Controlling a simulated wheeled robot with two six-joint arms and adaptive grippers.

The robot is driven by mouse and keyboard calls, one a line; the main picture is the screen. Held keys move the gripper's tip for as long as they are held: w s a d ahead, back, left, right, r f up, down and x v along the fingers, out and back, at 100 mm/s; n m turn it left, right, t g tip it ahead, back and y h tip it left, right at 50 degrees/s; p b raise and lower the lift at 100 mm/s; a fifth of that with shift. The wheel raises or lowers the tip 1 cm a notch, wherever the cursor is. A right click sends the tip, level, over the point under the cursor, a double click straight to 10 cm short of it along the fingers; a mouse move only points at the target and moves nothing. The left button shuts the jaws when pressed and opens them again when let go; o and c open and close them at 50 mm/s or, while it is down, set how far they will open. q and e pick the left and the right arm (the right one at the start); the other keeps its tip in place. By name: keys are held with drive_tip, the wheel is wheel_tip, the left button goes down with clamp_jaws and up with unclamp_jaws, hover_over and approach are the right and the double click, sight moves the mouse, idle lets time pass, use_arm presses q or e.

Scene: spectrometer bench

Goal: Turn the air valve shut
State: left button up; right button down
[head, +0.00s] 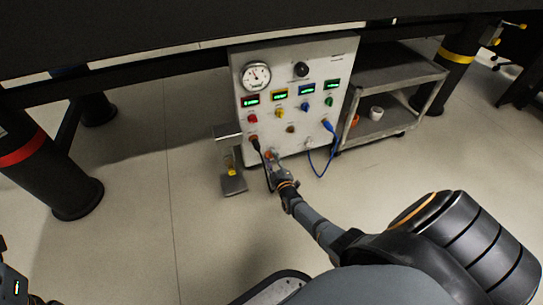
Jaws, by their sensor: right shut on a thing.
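A light grey panel box (315,75) stands on the floor under the dark bench. It carries a round pressure gauge (256,76), a black knob (301,69) and a row of small displays with coloured knobs below. My left gripper is out of view; only a piece of my left arm shows at the lower left corner.
A black cable hangs just left of my right gripper. A blue cable (318,172) loops at the panel's right. A small metal stand (234,184) is at the left. A grey shelf cart (398,77) holds a white cup (376,114). The floor in front is clear.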

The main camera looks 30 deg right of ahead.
drive_tip(key=shift+n+p, duration=0.85)
drive_tip(key=shift+n, duration=2.85)
drive_tip(key=shift+f, duration=0.1)
drive_tip(key=c, duration=1)
unclamp_jaws()
drive_tip(key=shift+o, duration=0.2)
drive_tip(key=v, duration=1.2)
